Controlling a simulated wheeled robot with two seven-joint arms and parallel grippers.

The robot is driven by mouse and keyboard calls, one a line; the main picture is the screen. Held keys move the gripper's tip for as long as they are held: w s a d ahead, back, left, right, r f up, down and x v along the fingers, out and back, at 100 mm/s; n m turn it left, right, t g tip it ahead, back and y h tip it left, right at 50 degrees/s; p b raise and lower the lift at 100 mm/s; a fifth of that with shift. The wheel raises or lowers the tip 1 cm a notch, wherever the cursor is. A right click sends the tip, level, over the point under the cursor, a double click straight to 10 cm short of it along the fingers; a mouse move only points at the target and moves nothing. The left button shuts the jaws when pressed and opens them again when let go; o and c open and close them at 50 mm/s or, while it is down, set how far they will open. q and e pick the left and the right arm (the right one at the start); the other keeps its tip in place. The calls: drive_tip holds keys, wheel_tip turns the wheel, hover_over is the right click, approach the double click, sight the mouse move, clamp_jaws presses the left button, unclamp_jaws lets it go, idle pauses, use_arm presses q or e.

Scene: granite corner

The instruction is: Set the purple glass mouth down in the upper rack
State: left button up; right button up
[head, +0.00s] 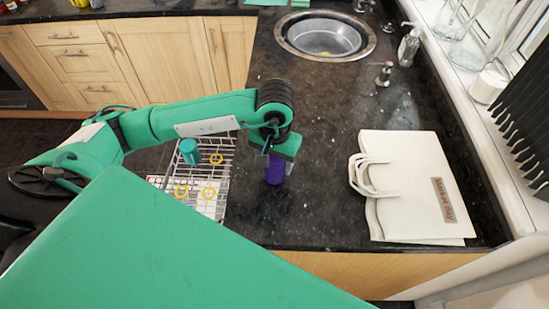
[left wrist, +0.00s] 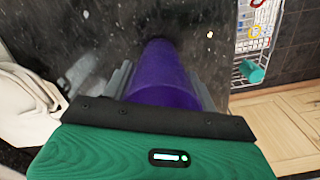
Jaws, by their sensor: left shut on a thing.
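The purple glass (head: 274,170) is in my left gripper (head: 276,158), over the dark counter to the right of the rack. In the left wrist view the purple glass (left wrist: 166,78) points away from the camera, between the two grey fingers. I cannot tell which end is its mouth, or whether it touches the counter. The upper rack (head: 228,172) is a wire rack left of the gripper, partly hidden by my arm; its edge shows in the left wrist view (left wrist: 244,42). My right gripper is not in view.
A white bag (head: 412,190) lies on the counter at right. The sink (head: 325,38) is at the back. The counter between sink and bag is mostly clear.

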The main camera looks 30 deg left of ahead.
use_arm(q)
drive_tip(key=shift+f, duration=0.25)
drive_tip(key=shift+f, duration=0.15)
drive_tip(key=o, duration=0.7)
drive_tip(key=shift+b, duration=0.35)
drive_tip(key=o, duration=0.5)
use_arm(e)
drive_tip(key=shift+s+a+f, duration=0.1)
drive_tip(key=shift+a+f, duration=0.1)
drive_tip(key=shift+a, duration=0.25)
